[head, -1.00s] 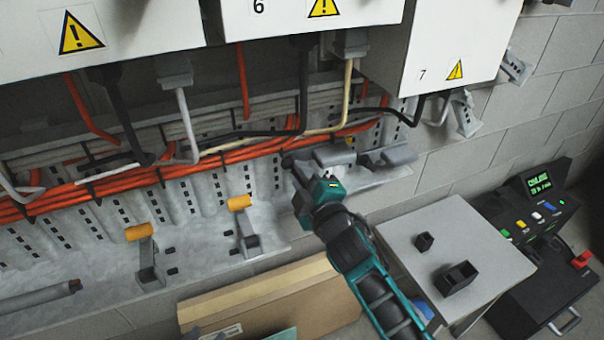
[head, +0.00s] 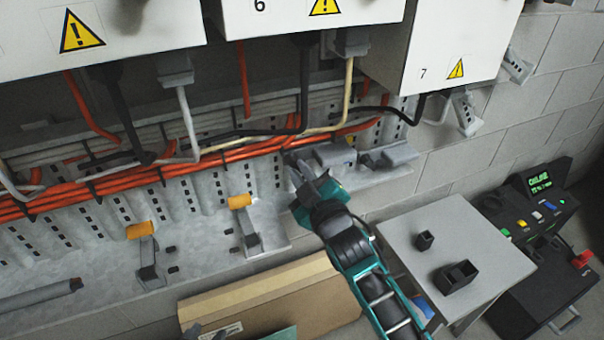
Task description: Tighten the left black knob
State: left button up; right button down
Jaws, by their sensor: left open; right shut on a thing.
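My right gripper (head: 297,170) reaches up from the lower right on its teal and black arm. Its fingers are shut at the lower edge of the wall rail, just under the orange cables. The black knob there is mostly hidden by the fingers, so its seating cannot be seen. My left gripper (head: 208,331) shows only as grey fingertips at the bottom edge, in front of the cardboard box. It is open, empty and well apart from the rail.
Orange cables (head: 215,155) run along the rail. Grey brackets (head: 390,157) sit right of my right gripper; two orange-capped levers (head: 240,202) stand left. Below are a cardboard box (head: 300,300), a grey table (head: 425,275) with two small black boxes, and a control console (head: 540,215).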

jog(key=c, duration=1.1)
grip_release()
jog(key=shift+c, duration=0.2)
jog(key=shift+s, duration=0.1)
jog(key=v, duration=1.2)
jog(key=shift+s+d, duration=0.25)
jog(key=shift+s, duration=0.05)
jog(key=shift+f, duration=0.1)
jog(key=s+d+f+m+g+h, duration=0.2)
jog(key=s+d+f+m, duration=0.3)
jog(key=f, duration=0.4)
jog(key=s+d+f+m+g+h, duration=0.2)
jog(key=s+d+f+m+g, duration=0.1)
jog(key=s+d+f, duration=0.4)
notch_tip(320, 180, down, 3)
jog(key=shift+s+r+m+g+h, duration=0.2)
jog(key=shift+s+m+g+h, duration=0.3)
jog(key=shift+m, duration=0.4)
